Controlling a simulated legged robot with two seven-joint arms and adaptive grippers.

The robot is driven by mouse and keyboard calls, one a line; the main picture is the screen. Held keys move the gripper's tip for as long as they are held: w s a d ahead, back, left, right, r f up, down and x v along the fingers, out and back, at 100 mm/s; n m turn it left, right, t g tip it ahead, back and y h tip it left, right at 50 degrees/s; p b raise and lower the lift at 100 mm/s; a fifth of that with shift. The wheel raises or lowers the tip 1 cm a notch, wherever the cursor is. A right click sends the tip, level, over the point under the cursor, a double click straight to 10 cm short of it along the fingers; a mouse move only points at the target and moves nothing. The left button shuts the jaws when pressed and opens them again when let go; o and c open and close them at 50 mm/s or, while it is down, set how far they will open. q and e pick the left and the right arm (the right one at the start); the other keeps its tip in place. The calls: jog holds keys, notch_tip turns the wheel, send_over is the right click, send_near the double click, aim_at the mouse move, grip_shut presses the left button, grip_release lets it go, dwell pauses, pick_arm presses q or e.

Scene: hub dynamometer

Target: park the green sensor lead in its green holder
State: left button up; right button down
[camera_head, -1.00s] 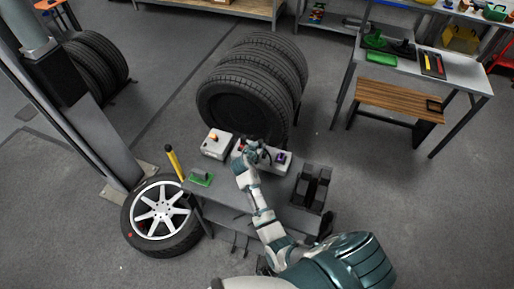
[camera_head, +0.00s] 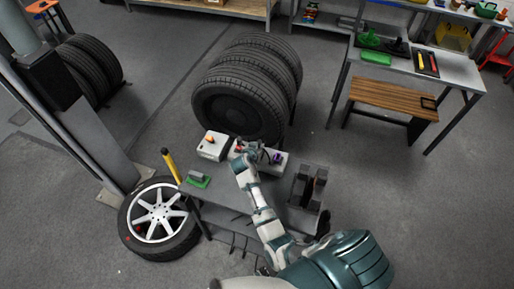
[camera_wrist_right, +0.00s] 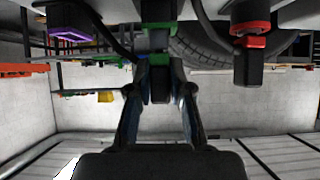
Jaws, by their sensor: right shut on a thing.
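My right gripper (camera_head: 243,152) is over the white box (camera_head: 274,162) on the small grey bench. In the right wrist view the same gripper (camera_wrist_right: 160,84) is shut on the black plug of the green sensor lead (camera_wrist_right: 158,67), which has a green collar. Whether the plug is still seated in the box I cannot tell. The green holder (camera_head: 195,184), a green base with a grey block, sits at the bench's left corner, apart from the gripper. My left gripper is not in view.
A red-collared plug (camera_wrist_right: 250,42) and a purple one (camera_wrist_right: 72,25) flank the green one. A second white box (camera_head: 212,146) with an orange knob stands left of the gripper. Black blocks (camera_head: 308,185) stand at the bench's right. Tyres (camera_head: 240,95) stand behind.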

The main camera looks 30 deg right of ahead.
jog(key=shift+d+f+b, duration=0.1)
jog(key=shift+b, duration=0.25)
jog(key=shift+f+b, duration=0.4)
jog(key=shift+f, duration=0.15)
jog(key=c, duration=1)
grip_release()
jog(key=shift+d+f, duration=0.1)
jog(key=shift+w+d+f, duration=0.1)
jog(key=shift+w+f, duration=0.05)
jog(key=v, duration=1.2)
jog(key=shift+f, duration=0.1)
jog(key=shift+f, duration=0.15)
